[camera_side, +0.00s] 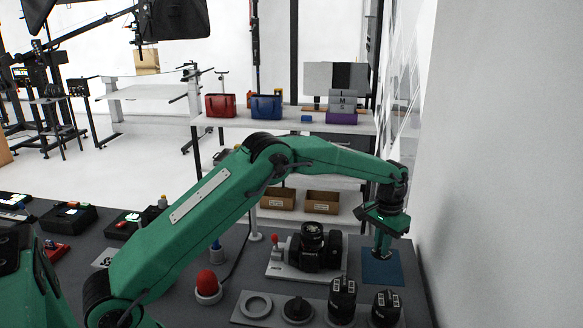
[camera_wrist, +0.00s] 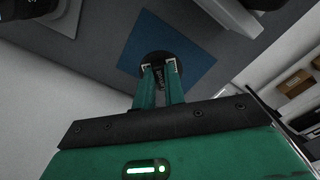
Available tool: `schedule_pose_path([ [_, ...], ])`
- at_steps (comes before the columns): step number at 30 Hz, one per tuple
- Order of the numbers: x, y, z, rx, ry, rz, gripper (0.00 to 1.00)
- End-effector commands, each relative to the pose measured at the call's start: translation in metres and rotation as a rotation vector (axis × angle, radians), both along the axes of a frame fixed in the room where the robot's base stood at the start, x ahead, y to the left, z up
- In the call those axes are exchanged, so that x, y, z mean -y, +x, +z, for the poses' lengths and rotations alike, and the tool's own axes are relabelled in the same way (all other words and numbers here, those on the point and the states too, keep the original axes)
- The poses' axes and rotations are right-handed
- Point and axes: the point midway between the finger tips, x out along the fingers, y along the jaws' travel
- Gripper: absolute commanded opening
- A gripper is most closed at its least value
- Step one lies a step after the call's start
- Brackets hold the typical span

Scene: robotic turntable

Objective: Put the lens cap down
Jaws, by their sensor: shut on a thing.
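The lens cap (camera_wrist: 159,60) is a dark round disc at the tips of my gripper (camera_wrist: 161,72) in the wrist view. The green fingers are shut on it. Behind it lies a blue square mat (camera_wrist: 190,42) on the grey table. In the side view my gripper (camera_side: 382,253) points down over the blue mat (camera_side: 388,270) at the right of the table. The cap shows there only as a small dark shape at the fingertips. I cannot tell whether it touches the mat.
A black camera (camera_side: 312,250) stands on a light plate left of the mat. Black lenses (camera_side: 342,298) stand in front, beside a grey ring (camera_side: 256,304) and a dark disc (camera_side: 297,309). A red-topped knob (camera_side: 207,283) is further left. A white wall is close on the right.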

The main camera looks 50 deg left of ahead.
Motion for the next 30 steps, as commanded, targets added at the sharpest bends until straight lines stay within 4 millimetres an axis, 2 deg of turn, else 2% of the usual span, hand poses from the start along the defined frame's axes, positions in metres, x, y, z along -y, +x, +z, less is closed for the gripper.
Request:
schedule_pose_path([
  [7,-0.015,0.01,-0.011,0.0,0.0,0.0,0.0],
  [14,-0.015,0.01,-0.014,-0.001,0.0,0.0,0.0],
  [24,-0.015,0.01,-0.047,-0.001,0.0,0.0,0.0],
  [30,-0.015,0.01,-0.051,0.0,0.0,0.0,0.0],
])
